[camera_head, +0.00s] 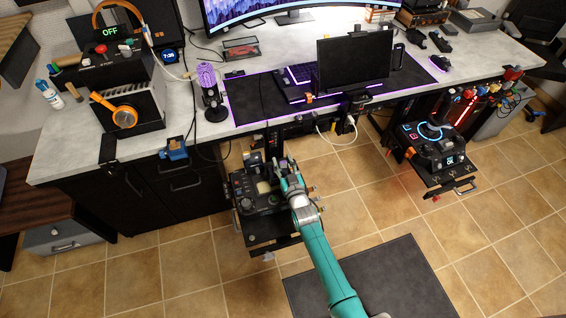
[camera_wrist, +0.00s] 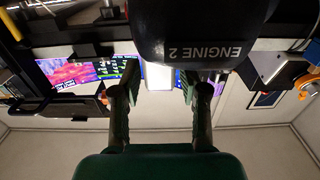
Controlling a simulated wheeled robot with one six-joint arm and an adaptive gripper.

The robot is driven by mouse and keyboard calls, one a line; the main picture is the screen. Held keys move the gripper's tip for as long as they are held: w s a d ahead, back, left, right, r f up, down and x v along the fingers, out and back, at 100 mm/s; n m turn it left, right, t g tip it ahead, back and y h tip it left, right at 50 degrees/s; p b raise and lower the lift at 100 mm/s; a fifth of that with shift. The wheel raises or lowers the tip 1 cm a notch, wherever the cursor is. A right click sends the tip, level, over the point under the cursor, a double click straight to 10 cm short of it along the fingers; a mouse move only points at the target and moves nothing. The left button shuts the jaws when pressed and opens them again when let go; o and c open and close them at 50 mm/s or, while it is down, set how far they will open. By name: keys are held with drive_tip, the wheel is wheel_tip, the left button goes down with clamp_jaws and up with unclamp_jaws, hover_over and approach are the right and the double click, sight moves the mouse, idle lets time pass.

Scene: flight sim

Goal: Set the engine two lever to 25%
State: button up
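The throttle unit (camera_head: 262,205) is a dark box with levers, mounted at the front of the desk. My teal arm reaches over its right side, and my gripper (camera_head: 284,175) is at the levers in the head view. In the wrist view, which is upside down, the engine two lever's dark head (camera_wrist: 205,28) carries the label "ENGINE 2". My gripper (camera_wrist: 160,90) shows two fingers spread apart with a clear gap. The lever head is close to the fingertips and overlaps the right one. Contact and the lever's percentage cannot be told.
The desk's front edge (camera_head: 200,131) and dark cabinet (camera_head: 150,198) are behind and left of the unit. A second control panel (camera_head: 437,150) is at the right. A microphone (camera_head: 210,90) and laptop-like screen (camera_head: 353,62) stand on the desk. Tiled floor (camera_head: 400,205) is open between the panels.

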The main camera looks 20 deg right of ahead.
clamp_jaws()
drive_tip(key=shift+w, duration=1)
drive_tip(key=shift+o, duration=2.1)
unclamp_jaws()
drive_tip(key=shift+s, duration=0.1)
drive_tip(key=s, duration=1.2)
